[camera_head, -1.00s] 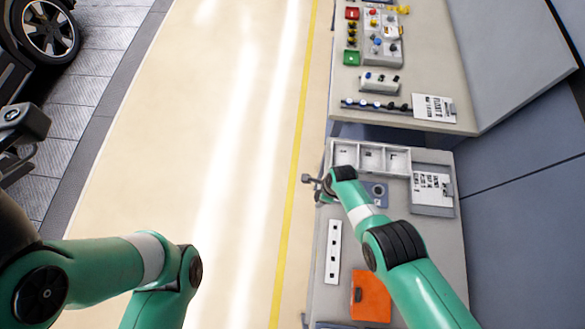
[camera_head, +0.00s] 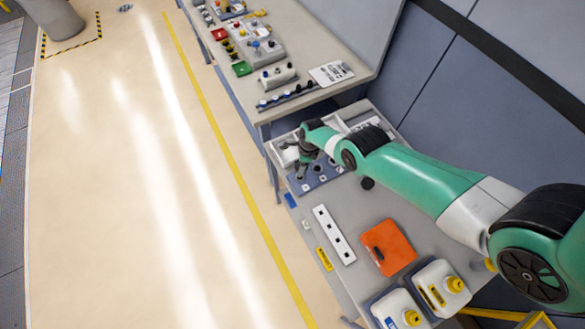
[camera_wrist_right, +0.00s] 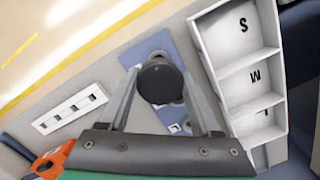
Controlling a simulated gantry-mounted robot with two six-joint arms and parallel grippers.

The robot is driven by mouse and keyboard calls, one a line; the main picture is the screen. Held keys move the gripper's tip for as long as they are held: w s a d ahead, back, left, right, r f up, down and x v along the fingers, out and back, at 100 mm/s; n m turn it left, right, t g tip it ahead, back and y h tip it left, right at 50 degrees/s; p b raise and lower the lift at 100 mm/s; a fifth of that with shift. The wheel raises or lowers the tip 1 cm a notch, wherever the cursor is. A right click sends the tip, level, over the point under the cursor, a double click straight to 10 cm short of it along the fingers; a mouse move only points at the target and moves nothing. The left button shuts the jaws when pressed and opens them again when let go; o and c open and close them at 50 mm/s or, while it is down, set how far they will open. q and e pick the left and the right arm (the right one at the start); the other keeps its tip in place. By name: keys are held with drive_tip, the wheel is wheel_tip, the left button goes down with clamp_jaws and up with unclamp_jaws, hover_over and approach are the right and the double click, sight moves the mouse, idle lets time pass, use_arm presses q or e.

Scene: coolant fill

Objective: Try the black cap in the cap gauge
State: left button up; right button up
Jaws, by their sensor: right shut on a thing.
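My right gripper (camera_wrist_right: 160,85) is shut on the black cap (camera_wrist_right: 160,80), a dark round piece between the two fingertips in the right wrist view. My left gripper is not in view.
A white compartment tray (camera_wrist_right: 213,52) with letters stands beside the plate. A white strip with square holes (camera_head: 334,235), an orange piece (camera_head: 388,247) and white jugs with yellow caps (camera_head: 440,287) are nearer. A dark round thing (camera_head: 367,183) lies by my right arm.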

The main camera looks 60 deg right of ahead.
drive_tip(key=shift+f, duration=0.1)
wheel_tip(320, 180, down, 5)
drive_tip(key=b, duration=0.5)
drive_tip(key=shift+a+f, duration=0.1)
drive_tip(key=shift+f, duration=0.05)
drive_tip(key=shift+f+b, duration=0.5)
drive_tip(key=shift+b, duration=0.25)
idle(0.7)
drive_tip(key=o, duration=1.4)
drive_tip(key=shift+r, duration=0.1)
drive_tip(key=r+p, duration=0.7)
drive_tip(key=p, duration=0.1)
drive_tip(key=s+r+p, duration=0.1)
drive_tip(key=r+p, duration=0.3)
drive_tip(key=shift+s+d+r+p, duration=0.1)
drive_tip(key=shift+d+r+p, duration=0.2)
drive_tip(key=shift+p, duration=0.1)
drive_tip(key=shift+f, duration=0.1)
